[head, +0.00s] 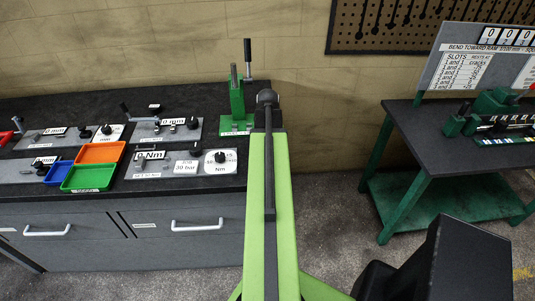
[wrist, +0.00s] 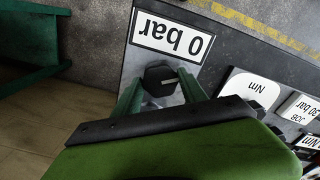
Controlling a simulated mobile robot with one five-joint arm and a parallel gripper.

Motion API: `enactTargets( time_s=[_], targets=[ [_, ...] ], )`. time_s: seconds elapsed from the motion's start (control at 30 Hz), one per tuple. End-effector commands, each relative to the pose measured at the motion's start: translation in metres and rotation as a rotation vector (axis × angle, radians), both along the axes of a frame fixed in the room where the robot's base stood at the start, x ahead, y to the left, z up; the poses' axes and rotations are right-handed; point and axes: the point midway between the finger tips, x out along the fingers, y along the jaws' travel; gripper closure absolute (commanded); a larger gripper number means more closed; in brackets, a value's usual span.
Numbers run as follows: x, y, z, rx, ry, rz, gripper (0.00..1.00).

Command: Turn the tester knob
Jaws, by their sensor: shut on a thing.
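In the wrist view, which shows the bench upside down, a black knob (wrist: 160,76) with a pale pointer mark sits on a grey panel (wrist: 130,62). A white label reading "0 bar" (wrist: 172,38) is beside the knob. My gripper (wrist: 162,88) has its green fingers on either side of the knob and is shut on it. My gripper's body covers the lower part of this view. In the head view my lime-green arm hides the gripper and this knob.
The dark bench (head: 60,108) carries other panels with knobs and Nm and mm labels. Orange (head: 100,152), green (head: 88,177) and blue trays stand left. A green lever stand (head: 237,108) is close by my arm. A green-legged table (head: 440,130) stands right, across open floor.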

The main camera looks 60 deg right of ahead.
Motion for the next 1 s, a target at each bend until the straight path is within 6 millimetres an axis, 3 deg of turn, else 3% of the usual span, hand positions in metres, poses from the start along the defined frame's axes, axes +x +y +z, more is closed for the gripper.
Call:
enactTargets(
  time_s=[0.6,1.0],
  targets=[
    [0.0003,-0.0019,0.0007,-0.005,-0.001,-0.430,0.91],
    [0.0004,-0.0028,0.0008,-0.008,-0.002,-0.533,0.91]
  ],
)
